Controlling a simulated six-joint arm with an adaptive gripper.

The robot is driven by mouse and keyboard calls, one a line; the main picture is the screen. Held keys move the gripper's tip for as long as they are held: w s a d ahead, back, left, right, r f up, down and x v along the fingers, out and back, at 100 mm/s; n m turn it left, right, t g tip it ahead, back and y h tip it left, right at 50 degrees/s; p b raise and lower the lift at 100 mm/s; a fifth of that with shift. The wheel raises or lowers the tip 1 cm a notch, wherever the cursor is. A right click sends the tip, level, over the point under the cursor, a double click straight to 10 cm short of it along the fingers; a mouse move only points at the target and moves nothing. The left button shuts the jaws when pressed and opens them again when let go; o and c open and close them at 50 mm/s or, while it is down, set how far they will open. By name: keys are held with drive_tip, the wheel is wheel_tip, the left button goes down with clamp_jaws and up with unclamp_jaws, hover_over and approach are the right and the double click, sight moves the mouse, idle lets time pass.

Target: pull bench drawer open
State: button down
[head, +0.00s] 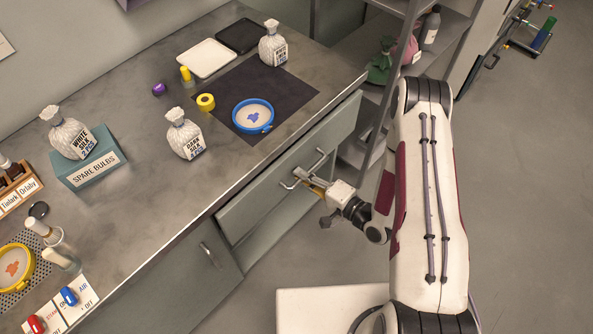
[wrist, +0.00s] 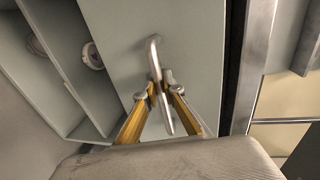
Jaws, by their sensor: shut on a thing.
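The bench drawer (head: 250,207) has a pale grey-green front under the worktop, with a bar handle (head: 292,185). My gripper (head: 311,183) is at this handle, in front of the drawer. In the wrist view the handle (wrist: 154,54) runs between my two yellow fingers, and the gripper (wrist: 165,92) is shut on it. Beside the drawer front (wrist: 120,30) the wrist view shows an open space with a pale round item (wrist: 92,56) in it, seemingly the drawer's inside. How far out the drawer stands is hard to tell.
The worktop (head: 140,205) carries a dark mat with a blue-rimmed dish (head: 253,116), several white sacks and a teal box (head: 90,170). A shelf unit (head: 355,120) stands close beyond the drawer. A lower door (head: 180,280) is at left. Floor in front is mostly clear.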

drive_tip(key=f+v, duration=0.2)
drive_tip(key=v, duration=0.9)
drive_tip(key=f+v, duration=0.2)
drive_tip(key=v, duration=0.9)
drive_tip(key=shift+s+d+f, duration=0.3)
drive_tip(key=shift+s+d, duration=0.05)
drive_tip(key=shift+d, duration=0.05)
drive_tip(key=c, duration=2.4)
unclamp_jaws()
drive_tip(key=shift+s+d, duration=0.1)
drive_tip(key=shift+v, duration=5.85)
